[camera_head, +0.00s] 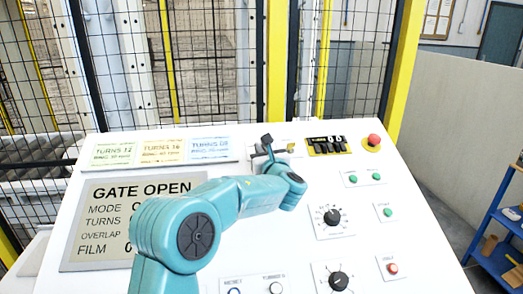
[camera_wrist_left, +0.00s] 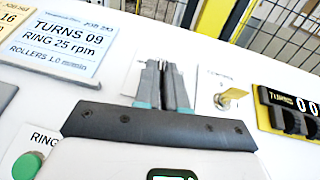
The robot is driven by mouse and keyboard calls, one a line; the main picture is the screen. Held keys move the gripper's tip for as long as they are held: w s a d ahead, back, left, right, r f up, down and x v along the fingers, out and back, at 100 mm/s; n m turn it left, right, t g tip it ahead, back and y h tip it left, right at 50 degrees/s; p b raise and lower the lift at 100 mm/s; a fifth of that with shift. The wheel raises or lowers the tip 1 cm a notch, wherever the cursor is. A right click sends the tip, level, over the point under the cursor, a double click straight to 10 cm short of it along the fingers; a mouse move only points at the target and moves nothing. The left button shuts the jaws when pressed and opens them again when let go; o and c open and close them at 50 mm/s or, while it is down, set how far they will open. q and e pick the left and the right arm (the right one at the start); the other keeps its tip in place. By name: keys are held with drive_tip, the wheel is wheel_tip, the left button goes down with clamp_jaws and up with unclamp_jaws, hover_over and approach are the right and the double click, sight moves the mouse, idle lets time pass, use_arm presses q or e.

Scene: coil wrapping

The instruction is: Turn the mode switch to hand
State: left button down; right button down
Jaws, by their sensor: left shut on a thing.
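My left gripper (camera_head: 267,146) reaches over the white sloping panel, near its upper edge. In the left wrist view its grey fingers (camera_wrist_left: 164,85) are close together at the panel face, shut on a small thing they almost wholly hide. By its place this seems to be the mode switch, but its handle and pointing direction are hidden. A yellow key-like switch (camera_wrist_left: 232,97) stands just right of the fingers, apart from them. The display (camera_head: 130,215) reads GATE OPEN; its MODE line is partly covered by my left arm. My right gripper is not in view.
Three turns cards (camera_head: 164,150) lie along the panel's top left. A counter (camera_head: 326,145) and a red emergency button (camera_head: 374,140) are to the right. Black dials (camera_head: 333,217) and green buttons sit lower right. Mesh fencing stands behind; a blue shelf (camera_head: 490,262) is at far right.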

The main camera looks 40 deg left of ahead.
use_arm(q)
drive_tip(key=shift+w+d+r+n+g+y+p, duration=0.1)
drive_tip(key=shift+n+g+y+p, duration=0.15)
drive_tip(key=shift+n+g, duration=0.35)
drive_tip(key=shift+w+r+n+g+y+p, duration=0.1)
drive_tip(key=shift+n+g+y+p, duration=0.15)
drive_tip(key=shift+n+g, duration=0.3)
drive_tip(key=n+g+p, duration=0.3)
drive_tip(key=n+g+y+p, duration=0.1)
drive_tip(key=n+g+p, duration=0.1)
drive_tip(key=shift+w+r+g, duration=0.15)
drive_tip(key=shift+w+g, duration=0.1)
drive_tip(key=shift+w, duration=0.05)
drive_tip(key=shift+f+n+g+p, duration=0.2)
drive_tip(key=shift+n+g+p, duration=1.05)
drive_tip(key=shift+p, duration=0.3)
drive_tip(key=c, duration=1.2)
unclamp_jaws()
drive_tip(key=shift+w+h, duration=0.1)
drive_tip(key=shift+h, duration=0.2)
